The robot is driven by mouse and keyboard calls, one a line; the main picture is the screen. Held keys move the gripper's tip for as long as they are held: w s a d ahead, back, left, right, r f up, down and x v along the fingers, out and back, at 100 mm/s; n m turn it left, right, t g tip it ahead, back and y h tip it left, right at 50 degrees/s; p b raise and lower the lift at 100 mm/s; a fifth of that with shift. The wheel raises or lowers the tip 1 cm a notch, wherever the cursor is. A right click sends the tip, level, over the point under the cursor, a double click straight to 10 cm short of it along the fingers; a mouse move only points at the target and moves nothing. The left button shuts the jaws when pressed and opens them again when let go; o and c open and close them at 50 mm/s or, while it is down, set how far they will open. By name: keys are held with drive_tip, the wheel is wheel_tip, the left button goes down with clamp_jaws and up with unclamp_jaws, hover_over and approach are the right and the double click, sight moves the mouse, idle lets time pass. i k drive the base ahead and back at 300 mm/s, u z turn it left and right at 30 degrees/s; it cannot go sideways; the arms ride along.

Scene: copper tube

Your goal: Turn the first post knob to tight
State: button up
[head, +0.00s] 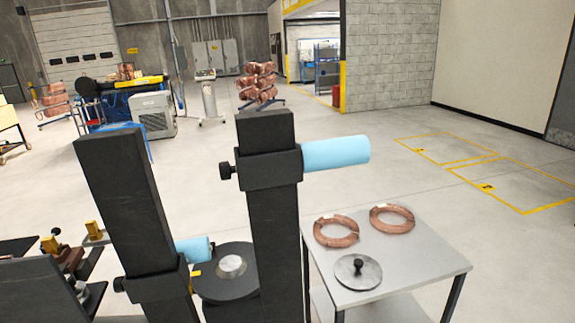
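Two dark upright posts stand in the foreground. The taller-looking middle post (272,235) has a collar (270,168) with a small black knob (226,171) on its left and a light blue roller (336,153) on its right. The left post (125,195) has a lower collar (157,285) with a black knob (119,284) on its left and a blue roller (193,250) on its right. I cannot tell which post is the first, or how tight either knob is. My gripper is not in view.
A dark block (40,292) fills the lower left corner. A round dark disc (225,272) lies behind the posts. A grey table (425,268) at right holds two copper coils (336,231) and a round plate with a knob (358,271). Open floor lies beyond.

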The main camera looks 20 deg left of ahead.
sight(225, 171)
drive_tip(key=z, duration=0.15)
drive_tip(key=i, duration=1)
drive_tip(key=u, duration=0.05)
